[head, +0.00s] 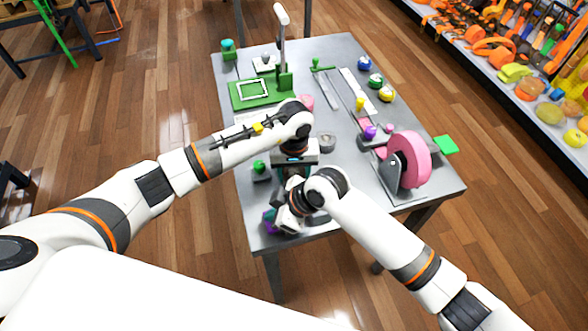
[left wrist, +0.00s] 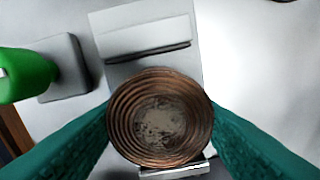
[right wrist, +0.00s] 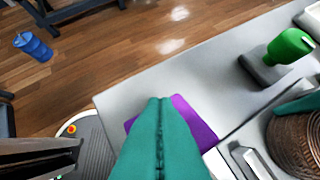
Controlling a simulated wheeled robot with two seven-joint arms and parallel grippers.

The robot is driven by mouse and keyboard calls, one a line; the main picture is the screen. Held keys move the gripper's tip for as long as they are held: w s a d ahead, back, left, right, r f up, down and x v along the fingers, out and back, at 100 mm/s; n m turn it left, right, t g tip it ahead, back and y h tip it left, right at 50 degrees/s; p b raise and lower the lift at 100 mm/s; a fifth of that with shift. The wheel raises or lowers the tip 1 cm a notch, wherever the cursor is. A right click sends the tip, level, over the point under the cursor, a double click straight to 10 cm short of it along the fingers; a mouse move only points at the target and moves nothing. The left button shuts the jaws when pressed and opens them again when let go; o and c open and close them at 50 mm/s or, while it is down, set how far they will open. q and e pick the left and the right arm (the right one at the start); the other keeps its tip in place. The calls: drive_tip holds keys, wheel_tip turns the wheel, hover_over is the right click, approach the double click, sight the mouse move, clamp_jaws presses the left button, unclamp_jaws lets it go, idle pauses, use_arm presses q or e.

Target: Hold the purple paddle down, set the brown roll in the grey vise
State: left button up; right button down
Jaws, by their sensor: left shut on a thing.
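The brown roll (left wrist: 160,117) is ribbed and round, gripped between the teal fingers of my left gripper (left wrist: 160,125). It also shows at the right edge of the right wrist view (right wrist: 296,142). The grey vise (left wrist: 148,35) lies under and around the roll in the left wrist view, which hides the gap between its jaws. Whether the roll rests in it or hovers cannot be told. My right gripper (right wrist: 160,102) is shut and empty, its fingertips over the purple paddle (right wrist: 197,120) at the table corner. Whether they touch is hidden. In the head view the paddle (head: 268,221) shows partly.
A green-knobbed grey block (head: 259,170) stands just left of the vise. A pink wheel on a stand (head: 414,160) is at the table's right. A green board with a frame (head: 253,91) and a tall handled post (head: 283,40) stand farther back. My arms fill the middle.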

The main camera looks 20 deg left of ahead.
drive_tip(key=shift+d+f, duration=0.1)
drive_tip(key=shift+f, duration=0.05)
use_arm(q)
drive_tip(key=o, duration=1.1)
drive_tip(key=shift+r, duration=3.45)
drive_tip(key=shift+r, duration=0.1)
use_arm(e)
wheel_tip(320, 180, up, 7)
drive_tip(key=p, duration=0.7)
drive_tip(key=shift+r, duration=0.2)
use_arm(q)
wheel_tip(320, 180, up, 7)
drive_tip(key=shift+f, duration=0.15)
drive_tip(key=shift+f, duration=0.1)
use_arm(e)
drive_tip(key=shift+w, duration=0.1)
